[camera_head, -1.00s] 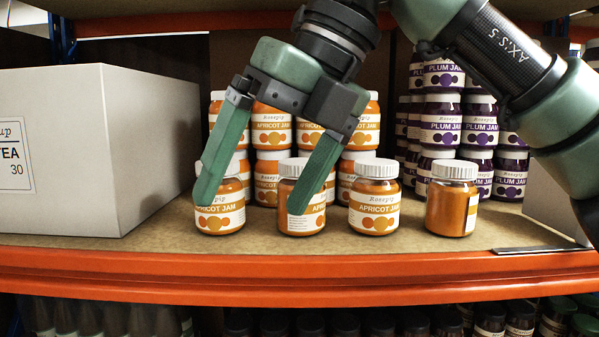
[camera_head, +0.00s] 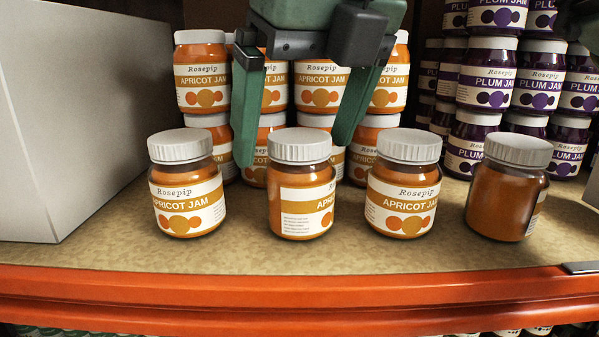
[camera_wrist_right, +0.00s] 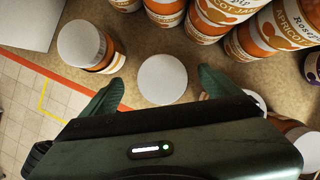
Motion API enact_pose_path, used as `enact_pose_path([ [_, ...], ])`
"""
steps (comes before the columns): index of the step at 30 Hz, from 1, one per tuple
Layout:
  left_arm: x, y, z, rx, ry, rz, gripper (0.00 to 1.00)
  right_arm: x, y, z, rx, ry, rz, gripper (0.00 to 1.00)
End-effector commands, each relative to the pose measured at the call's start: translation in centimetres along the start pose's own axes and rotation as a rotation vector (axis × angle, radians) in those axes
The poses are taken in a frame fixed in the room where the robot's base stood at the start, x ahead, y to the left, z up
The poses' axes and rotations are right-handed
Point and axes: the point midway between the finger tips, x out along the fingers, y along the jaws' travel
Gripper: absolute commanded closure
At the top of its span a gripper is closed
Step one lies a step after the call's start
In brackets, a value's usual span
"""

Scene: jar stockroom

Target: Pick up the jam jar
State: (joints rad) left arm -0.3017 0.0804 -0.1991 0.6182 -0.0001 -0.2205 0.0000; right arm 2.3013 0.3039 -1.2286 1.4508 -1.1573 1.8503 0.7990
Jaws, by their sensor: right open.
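Apricot jam jars with white lids stand in a front row on the shelf. The second jar from the left (camera_head: 302,200) has its label turned partly to the side. My right gripper (camera_head: 292,153) is open and empty, coming down from above, with one finger to each side of this jar's lid in the picture. In the right wrist view the same jar's lid (camera_wrist_right: 162,80) shows between and just beyond the open fingertips (camera_wrist_right: 158,80); no contact shows. Front-row neighbours are a left jar (camera_head: 186,190), a third jar (camera_head: 404,190) and a right jar with its label turned away (camera_head: 507,195). My left gripper is not in view.
Stacked apricot jars (camera_head: 201,78) stand close behind the front row. Plum jam jars (camera_head: 487,70) are stacked at the back right. A large pale box (camera_head: 90,120) fills the left side. The orange shelf edge (camera_head: 300,305) runs along the front.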

Motion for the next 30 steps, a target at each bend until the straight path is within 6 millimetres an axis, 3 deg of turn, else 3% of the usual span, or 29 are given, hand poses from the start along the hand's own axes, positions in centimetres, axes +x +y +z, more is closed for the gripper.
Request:
enact_pose_path([
  [3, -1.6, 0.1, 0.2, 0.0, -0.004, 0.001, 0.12, 1.3, -0.1, 0.0, 0.0, 0.005, 0.0, 0.08],
  [9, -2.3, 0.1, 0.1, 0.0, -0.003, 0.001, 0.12, 3.7, -0.1, -0.1, 0.002, 0.002, 0.001, 0.08],
  [17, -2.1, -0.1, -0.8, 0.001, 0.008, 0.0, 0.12, 4.1, -0.1, -0.1, 0.001, 0.0, 0.002, 0.08],
  [27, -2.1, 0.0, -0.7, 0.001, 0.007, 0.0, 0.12, 4.0, -0.1, -0.1, 0.001, 0.001, 0.001, 1.0],
  [30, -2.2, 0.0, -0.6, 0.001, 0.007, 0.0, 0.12, 3.9, -0.1, 0.0, 0.002, -0.002, 0.002, 1.0],
])
